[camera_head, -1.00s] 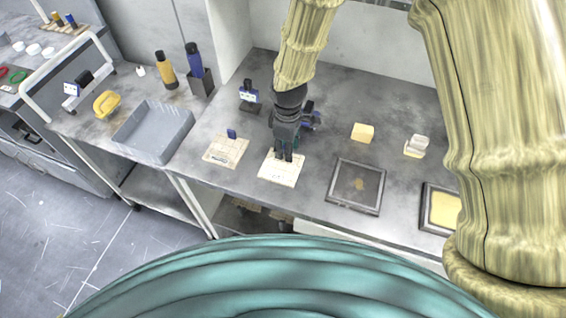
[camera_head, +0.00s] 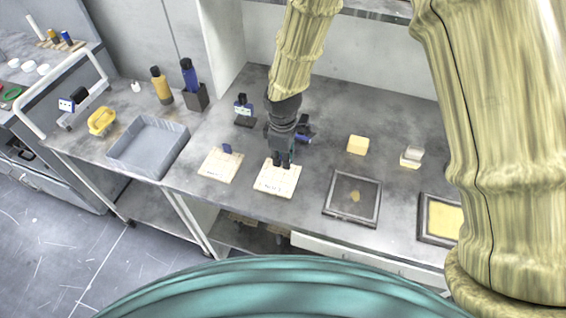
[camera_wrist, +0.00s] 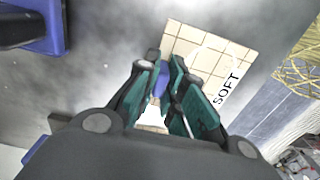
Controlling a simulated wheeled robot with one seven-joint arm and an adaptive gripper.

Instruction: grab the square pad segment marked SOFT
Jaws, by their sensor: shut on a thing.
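The square pad segment marked SOFT (camera_wrist: 207,57) is a cream tile with a grid of grooves. Its black lettering reads clearly in the wrist view. In the head view this pad (camera_head: 274,184) lies at the front middle of the grey bench. My gripper (camera_wrist: 162,66) points down at it and is shut on its blue upright tab (camera_wrist: 160,82), which shows between the fingers. In the head view my gripper (camera_head: 281,163) covers the pad's back part and hides the tab. I cannot tell whether the pad is clear of the bench.
A similar cream pad (camera_head: 214,167) with a blue tab lies just left. A dark-framed plate (camera_head: 340,207) and a yellow-filled frame (camera_head: 428,229) lie to the right. A yellow block (camera_head: 357,145) sits behind them. A grey tray (camera_head: 125,160) stands left.

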